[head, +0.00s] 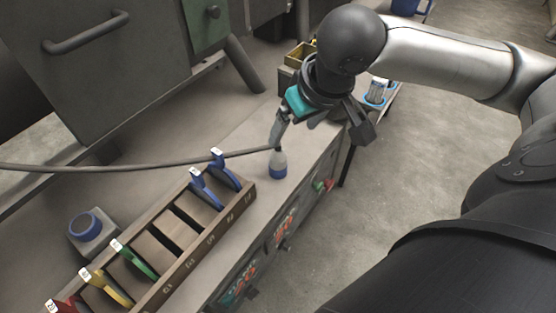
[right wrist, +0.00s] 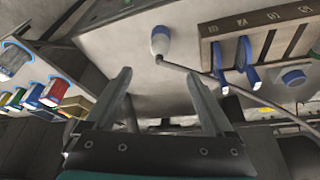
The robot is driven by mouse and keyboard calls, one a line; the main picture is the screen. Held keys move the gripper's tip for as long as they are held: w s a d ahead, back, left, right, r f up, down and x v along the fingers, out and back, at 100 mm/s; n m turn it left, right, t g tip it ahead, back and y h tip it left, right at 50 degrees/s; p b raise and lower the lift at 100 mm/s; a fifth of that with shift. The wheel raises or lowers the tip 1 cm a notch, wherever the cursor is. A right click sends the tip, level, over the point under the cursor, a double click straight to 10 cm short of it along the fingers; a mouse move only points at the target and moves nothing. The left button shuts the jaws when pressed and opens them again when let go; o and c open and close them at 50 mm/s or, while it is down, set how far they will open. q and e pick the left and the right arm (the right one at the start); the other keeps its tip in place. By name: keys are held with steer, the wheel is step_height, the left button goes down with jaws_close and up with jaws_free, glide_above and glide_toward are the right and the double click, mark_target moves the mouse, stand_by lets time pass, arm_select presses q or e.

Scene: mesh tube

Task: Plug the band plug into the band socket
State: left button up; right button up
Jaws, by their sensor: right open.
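The band plug (head: 279,165), pale grey with a blue band at its lower end, stands upright on the bench near its right edge. A dark cable runs left from its top. It also shows in the right wrist view (right wrist: 160,42), beyond the fingertips and roughly between them. My right gripper (head: 316,130) is open and empty; one fingertip overlaps the plug's top in the head view. Its fingers also show in the right wrist view (right wrist: 158,82). The band socket (head: 84,224), a blue ring on a grey block, is at the lower left; it also shows in the right wrist view (right wrist: 293,77). My left gripper is out of view.
A wooden rack (head: 168,236) with slots holds several coloured, tagged items between plug and socket. The cable (head: 120,168) crosses behind it. A large dark cabinet (head: 110,80) stands at the back left. A brass-coloured box (head: 299,54) is behind my gripper.

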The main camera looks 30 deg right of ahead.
mark_target(281, 152)
steer(key=shift+f, duration=0.1)
steer(key=b+x, duration=0.3)
steer(key=x, duration=0.7)
steer(key=shift+w+b, duration=0.1)
steer(key=shift+b, duration=0.25)
